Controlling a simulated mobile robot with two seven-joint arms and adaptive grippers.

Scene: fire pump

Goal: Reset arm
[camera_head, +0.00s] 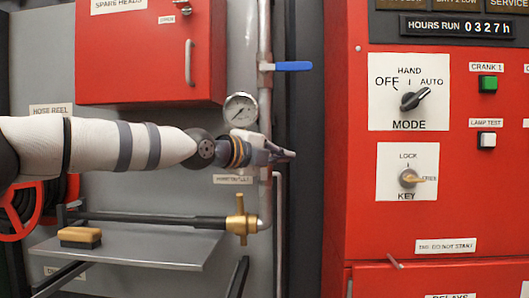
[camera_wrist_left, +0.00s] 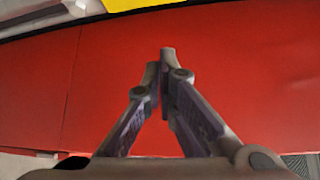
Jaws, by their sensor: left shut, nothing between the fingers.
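My left arm comes in from the left in the head view, reaching across the grey wall. My left gripper (camera_head: 288,155) is at its end, pointing right, in front of the pipe and left of the red control cabinet (camera_head: 460,230). In the left wrist view the left gripper (camera_wrist_left: 167,55) shows with its fingertips together and nothing between them. A plain red surface fills most of that view behind the fingers. My right gripper is in neither view.
The cabinet carries a mode knob (camera_head: 412,99) pointing up and right, and a key switch (camera_head: 408,178). A blue valve lever (camera_head: 293,66), a pressure gauge (camera_head: 240,109) and a brass fitting (camera_head: 241,220) are near the pipe. A shelf (camera_head: 120,250) holds a brush (camera_head: 80,237).

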